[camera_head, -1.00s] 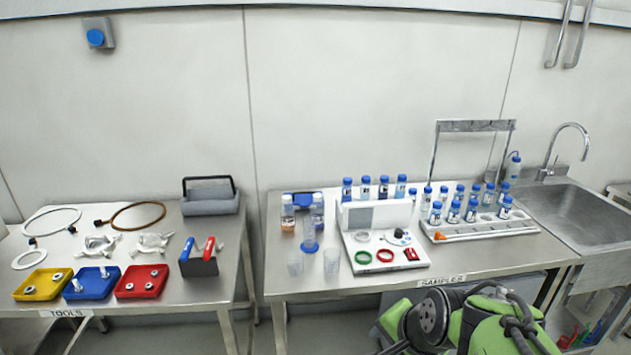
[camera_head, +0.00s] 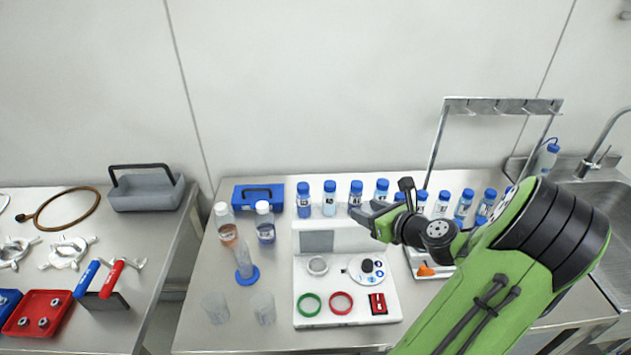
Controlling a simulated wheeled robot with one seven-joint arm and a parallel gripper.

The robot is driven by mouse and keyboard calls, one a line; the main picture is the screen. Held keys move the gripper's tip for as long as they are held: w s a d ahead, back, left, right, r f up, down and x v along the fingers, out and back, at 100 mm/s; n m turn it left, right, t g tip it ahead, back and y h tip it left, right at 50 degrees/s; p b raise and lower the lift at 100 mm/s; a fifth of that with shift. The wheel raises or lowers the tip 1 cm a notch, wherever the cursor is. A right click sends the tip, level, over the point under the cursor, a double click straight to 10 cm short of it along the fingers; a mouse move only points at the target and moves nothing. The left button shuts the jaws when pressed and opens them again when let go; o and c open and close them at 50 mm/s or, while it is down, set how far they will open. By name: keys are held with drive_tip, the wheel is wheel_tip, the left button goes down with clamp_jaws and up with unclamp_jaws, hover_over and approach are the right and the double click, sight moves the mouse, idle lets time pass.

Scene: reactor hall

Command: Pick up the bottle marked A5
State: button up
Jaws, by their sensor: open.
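Several blue-capped bottles with white labels stand on the samples table. Bottles in the back row stand behind the white panel: one at the left (camera_head: 304,201), one beside it (camera_head: 329,198), a third (camera_head: 355,196) and a fourth (camera_head: 381,190). More labelled bottles, such as this one (camera_head: 463,204), stand to the right, partly hidden by my arm. The labels are too small to read, so I cannot tell which is A5. My gripper (camera_head: 384,203) is open and empty. In the picture it overlaps the area just in front of the third and fourth bottles.
A white board (camera_head: 347,260) with rings and small parts lies in front. A metal frame (camera_head: 500,105) rises behind the right bottles. The sink (camera_head: 612,215) is at far right.

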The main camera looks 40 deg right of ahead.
approach(333, 195)
drive_tip(key=b+x, duration=0.1)
drive_tip(key=x, duration=0.3)
drive_tip(key=shift+w+d+f, duration=0.15)
drive_tip(key=shift+w+f, duration=0.1)
drive_tip(key=shift+f, duration=0.05)
drive_tip(key=x, duration=0.6)
drive_tip(key=shift+r, duration=0.15)
drive_tip(key=shift+s+r, duration=0.1)
drive_tip(key=shift+c, duration=0.4)
drive_tip(key=c, duration=0.7)
